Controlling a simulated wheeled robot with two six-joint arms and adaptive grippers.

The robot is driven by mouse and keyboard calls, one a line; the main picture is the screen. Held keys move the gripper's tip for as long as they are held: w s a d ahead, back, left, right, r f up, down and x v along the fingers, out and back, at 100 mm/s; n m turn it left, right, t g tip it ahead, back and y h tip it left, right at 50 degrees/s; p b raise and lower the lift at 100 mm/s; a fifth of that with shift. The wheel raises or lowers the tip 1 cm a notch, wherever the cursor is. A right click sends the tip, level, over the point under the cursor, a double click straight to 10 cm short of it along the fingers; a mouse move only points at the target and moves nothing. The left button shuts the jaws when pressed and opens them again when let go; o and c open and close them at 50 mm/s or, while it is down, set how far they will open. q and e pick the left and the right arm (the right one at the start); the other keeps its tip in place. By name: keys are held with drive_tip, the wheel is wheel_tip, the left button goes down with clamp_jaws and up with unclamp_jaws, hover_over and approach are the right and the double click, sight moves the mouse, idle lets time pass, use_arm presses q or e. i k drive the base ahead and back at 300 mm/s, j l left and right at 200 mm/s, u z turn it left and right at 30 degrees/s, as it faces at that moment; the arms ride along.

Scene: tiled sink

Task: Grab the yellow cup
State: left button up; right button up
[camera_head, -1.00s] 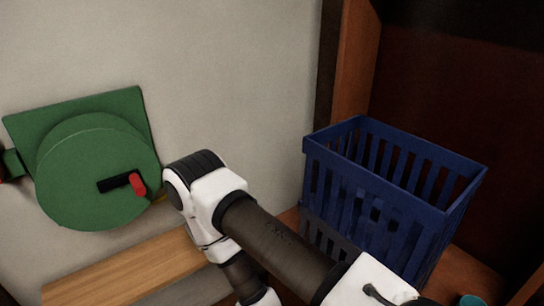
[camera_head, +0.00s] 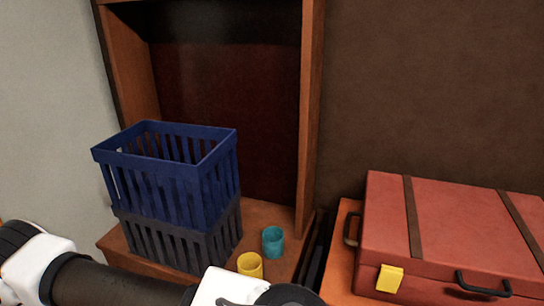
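The yellow cup (camera_head: 250,265) stands on the wooden cabinet shelf, low in the middle of the head view. Its lower part is hidden behind my white and dark arm link. A teal cup (camera_head: 273,241) stands just behind it to the right. An arm of mine crosses the bottom left of the view. Neither gripper's fingers show.
A blue slatted basket (camera_head: 165,180) sits on a dark grey basket (camera_head: 180,245) left of the cups. The cabinet's upright side panel (camera_head: 311,110) rises right of them. A red suitcase (camera_head: 450,235) with a yellow clasp lies on a wooden surface at the right.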

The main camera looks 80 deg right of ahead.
sight(249, 264)
drive_tip(key=z, duration=2.4)
drive_tip(key=k+l, duration=0.05)
